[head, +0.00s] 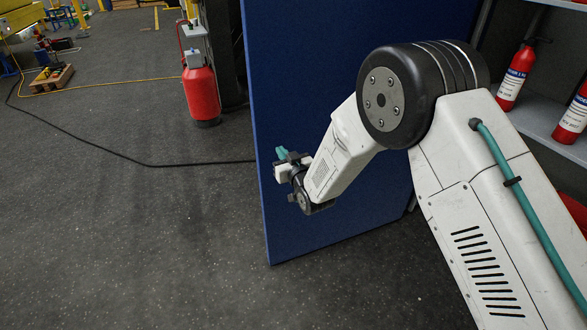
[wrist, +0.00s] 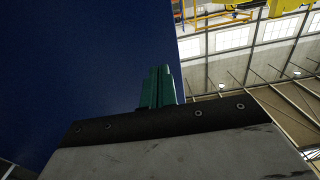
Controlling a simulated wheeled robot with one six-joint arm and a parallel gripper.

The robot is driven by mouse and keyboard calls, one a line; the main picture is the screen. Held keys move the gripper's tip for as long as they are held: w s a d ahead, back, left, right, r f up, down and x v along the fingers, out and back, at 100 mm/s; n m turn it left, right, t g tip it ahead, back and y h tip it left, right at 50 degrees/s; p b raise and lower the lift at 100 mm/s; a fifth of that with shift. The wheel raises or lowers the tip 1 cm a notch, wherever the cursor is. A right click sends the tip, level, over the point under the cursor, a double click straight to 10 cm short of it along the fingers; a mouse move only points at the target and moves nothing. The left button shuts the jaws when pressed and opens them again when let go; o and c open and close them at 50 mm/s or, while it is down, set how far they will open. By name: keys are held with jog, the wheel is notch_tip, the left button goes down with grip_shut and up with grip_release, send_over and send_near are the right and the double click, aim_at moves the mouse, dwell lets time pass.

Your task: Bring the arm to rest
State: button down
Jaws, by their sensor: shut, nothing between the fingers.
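My gripper (wrist: 158,87) shows in the wrist view as two green fingers pressed together, with nothing between them. In the head view my gripper (head: 281,153) is small, at the far end of my white arm, in front of the blue panel. My arm reaches from the lower right up to a black joint and then down to the left. The fingertips are partly hidden by the wrist in the head view. I cannot tell how far the gripper is from the panel.
The blue panel (head: 330,60) stands upright beside my arm. Shelves (head: 540,105) with red extinguishers (head: 516,75) are at the right. A black cable (head: 120,158) lies on the floor. Open floor is at the left.

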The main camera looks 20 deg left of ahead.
jog(key=s+a+v, duration=0.1)
jog(key=v, duration=0.9)
jog(key=s+d+f+g+h, duration=0.2)
jog(key=d+f+g+h, duration=0.15)
jog(key=f, duration=0.55)
jog(key=s+d+r+m+g+h, duration=0.1)
jog(key=s+d+r+g+h, duration=0.1)
jog(key=d, duration=0.3)
jog(key=s+d+r+g+h, duration=0.1)
jog(key=s+d+g+h, duration=0.15)
jog(key=d, duration=0.25)
jog(key=s+d+r+m+g+h, duration=0.2)
jog(key=s+d+r+m, duration=0.1)
jog(key=s+d+r, duration=1)
jog(key=s+d+r+m+g+h, duration=0.1)
jog(key=s+d+r+m, duration=0.3)
jog(key=s+d+r, duration=1)
jog(key=d+r+h, duration=0.1)
jog(key=d+r, duration=0.1)
jog(key=d, duration=0.3)
jog(key=shift+d+m+g, duration=0.25)
jog(key=shift+m+g, duration=0.05)
jog(key=shift+g, duration=0.1)
